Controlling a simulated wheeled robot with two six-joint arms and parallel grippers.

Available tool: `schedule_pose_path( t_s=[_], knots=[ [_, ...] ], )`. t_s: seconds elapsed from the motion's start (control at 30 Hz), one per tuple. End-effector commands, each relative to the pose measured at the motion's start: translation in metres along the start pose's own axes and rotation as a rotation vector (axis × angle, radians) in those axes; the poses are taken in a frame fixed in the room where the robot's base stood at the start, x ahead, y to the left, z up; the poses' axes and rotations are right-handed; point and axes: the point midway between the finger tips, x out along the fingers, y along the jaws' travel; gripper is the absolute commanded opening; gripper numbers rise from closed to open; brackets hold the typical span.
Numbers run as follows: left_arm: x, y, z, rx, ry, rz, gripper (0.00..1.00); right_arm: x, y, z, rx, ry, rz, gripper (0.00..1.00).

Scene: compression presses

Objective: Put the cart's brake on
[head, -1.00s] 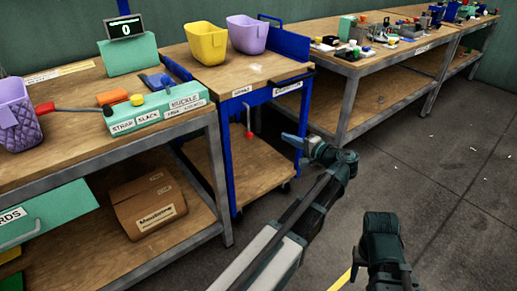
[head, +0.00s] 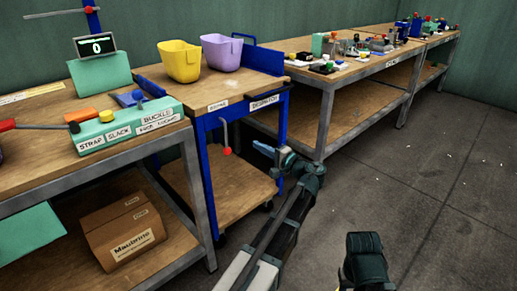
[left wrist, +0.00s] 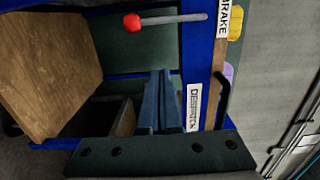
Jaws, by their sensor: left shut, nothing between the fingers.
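The blue-framed cart (head: 199,165) stands between two benches. Its brake lever is a grey rod with a red knob (head: 227,151), hanging down below the label reading BRAKE (head: 217,106). In the left wrist view, turned on its side, the red knob (left wrist: 132,22) and rod show near the top, beside the BRAKE label (left wrist: 222,18). My left gripper (head: 260,147) is shut and empty, a little to the right of the knob and apart from it. Its blue fingers (left wrist: 160,100) point toward the cart's front near the DESPATCH label (left wrist: 194,107).
A yellow bin (head: 180,62) and a lilac bin (head: 221,52) stand on the cart's top. A bench with a green labelled box (head: 127,126) is at the left, a cardboard box (head: 121,232) on its shelf. A cluttered bench (head: 330,85) is behind right. Floor at right is clear.

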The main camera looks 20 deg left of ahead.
Motion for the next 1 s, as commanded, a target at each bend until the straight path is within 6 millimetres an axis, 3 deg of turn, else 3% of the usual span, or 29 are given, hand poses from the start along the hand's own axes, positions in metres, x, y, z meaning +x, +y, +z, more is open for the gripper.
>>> schedule_pose_path(
  t_s=[0.33, 0.4, 0.6, 1.0],
  knots=[
    [0.071, 0.0, -0.001, 0.0, -0.003, 0.0, 0.0, 0.0, 0.0, 0.0, 0.0, 0.0, 0.0, 0.5],
    [0.07, 0.0, 0.016, 0.0, -0.001, 0.0, 0.0, 0.0, 0.0, 0.0, 0.0, 0.0, 0.0, 0.5],
    [0.075, 0.0, 0.034, 0.0, -0.001, 0.0, 0.0, 0.0, 0.0, 0.0, 0.0, 0.0, 0.0, 0.5],
    [0.077, 0.0, 0.039, 0.0, 0.001, 0.0, 0.0, 0.0, 0.0, 0.0, 0.0, 0.0, 0.0, 0.5]
  ],
)
